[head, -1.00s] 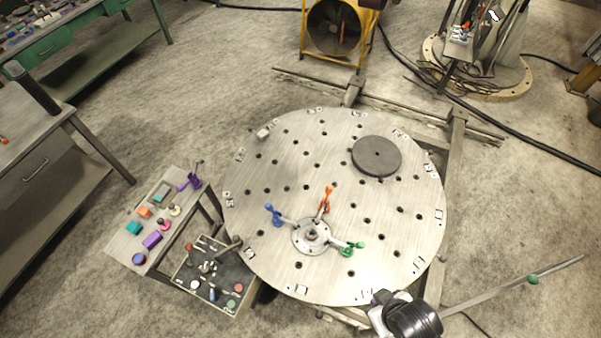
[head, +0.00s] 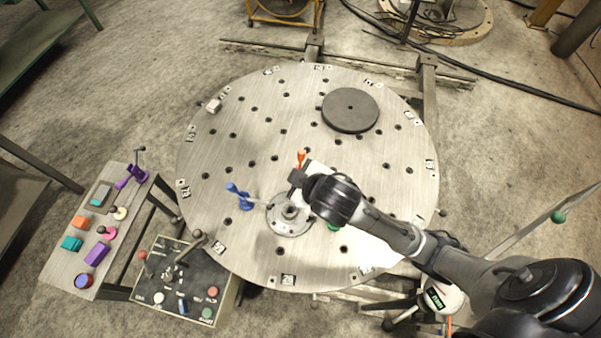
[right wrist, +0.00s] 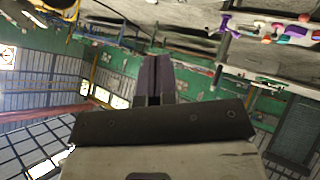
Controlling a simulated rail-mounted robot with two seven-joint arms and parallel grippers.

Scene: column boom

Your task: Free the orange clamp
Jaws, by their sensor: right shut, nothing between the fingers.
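The orange clamp (head: 301,156) is on the round metal table (head: 230,150). Only its upper tip shows in the head view; my right gripper and wrist hide the rest. My right gripper (head: 296,177) is just beside the orange tip; I cannot tell if it touches. In the right wrist view its dark fingers (right wrist: 155,65) are together with nothing between them. The round hub (head: 289,213) stands below, with the blue clamp (head: 240,197) at its left. The green clamp (head: 333,226) is mostly hidden under my right arm. My left gripper is not in view.
A dark disc (head: 350,110) lies on the table's far side. A control box (head: 180,285) with knobs and a side table (head: 70,262) with small coloured parts stand at the left. A rod with a green ball (head: 557,216) rises at the right.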

